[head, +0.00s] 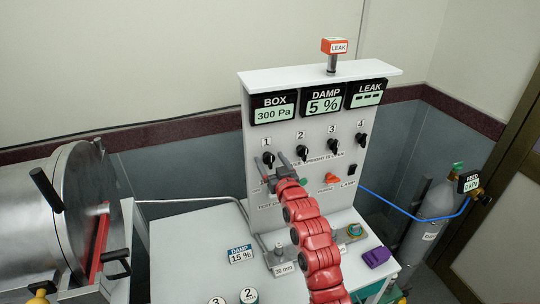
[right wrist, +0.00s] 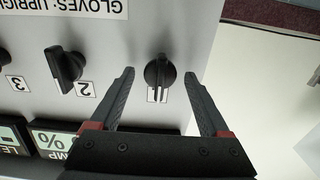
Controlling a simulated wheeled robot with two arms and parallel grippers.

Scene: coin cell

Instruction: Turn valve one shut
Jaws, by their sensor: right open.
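Valve one is a black knob (head: 268,158) under the label 1 on the upright grey panel (head: 312,215). In the right wrist view, which looks upside down, the same knob (right wrist: 159,71) has its grip bar about in line with the picture's vertical. My right gripper (head: 274,168) is in front of the panel at this knob. In the right wrist view its two dark fingers (right wrist: 159,74) are open, one on each side of the knob with gaps to it. Whether the tips reach the knob's depth is hard to tell. My left gripper is not in view.
Knob 2 (head: 302,153) is nearest on the right, with knobs 3 (head: 333,145) and 4 (head: 361,140) beyond. An orange switch (head: 331,178) sits lower. A steel chamber (head: 90,165) stands left, a gas bottle (head: 430,220) right. A purple block (head: 376,256) lies on the white bench.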

